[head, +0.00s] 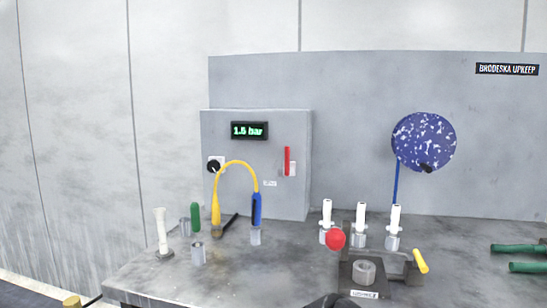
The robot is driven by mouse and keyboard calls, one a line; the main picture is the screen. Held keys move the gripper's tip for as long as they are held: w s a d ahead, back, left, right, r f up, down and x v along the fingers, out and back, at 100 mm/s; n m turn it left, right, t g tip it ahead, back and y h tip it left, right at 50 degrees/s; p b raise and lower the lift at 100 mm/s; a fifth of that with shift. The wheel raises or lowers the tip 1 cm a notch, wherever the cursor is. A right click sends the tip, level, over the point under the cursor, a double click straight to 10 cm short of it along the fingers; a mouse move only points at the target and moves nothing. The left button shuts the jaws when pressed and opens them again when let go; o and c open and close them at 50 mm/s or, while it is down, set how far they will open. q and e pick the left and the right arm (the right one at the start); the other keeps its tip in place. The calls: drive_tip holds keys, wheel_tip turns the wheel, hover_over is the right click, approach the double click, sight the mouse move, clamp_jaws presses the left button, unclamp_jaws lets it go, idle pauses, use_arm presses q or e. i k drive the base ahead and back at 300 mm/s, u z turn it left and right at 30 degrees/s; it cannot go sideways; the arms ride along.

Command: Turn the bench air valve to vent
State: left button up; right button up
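A grey panel box (225,130) stands at the back of the bench. A red lever (287,160) on its right side points straight up, beside a small white plate (292,170); it looks like the air valve's handle. A small label (270,183) sits to its lower left, too small to read. A display (249,131) on the box reads 1.5 bar in green. A black round fitting (213,166) sits at the box's left, by the yellow hose (238,163). I cannot make out either of my grippers in the head view; nothing touches the lever.
Several white-topped pieces (361,215), a dark fixture with a red ball (335,238) and yellow handle (420,261), a speckled blue disc (424,142) and green handles (518,248) are right.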

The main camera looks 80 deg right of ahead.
sight(287, 169)
drive_tip(key=k, duration=0.65)
drive_tip(key=z, duration=0.9)
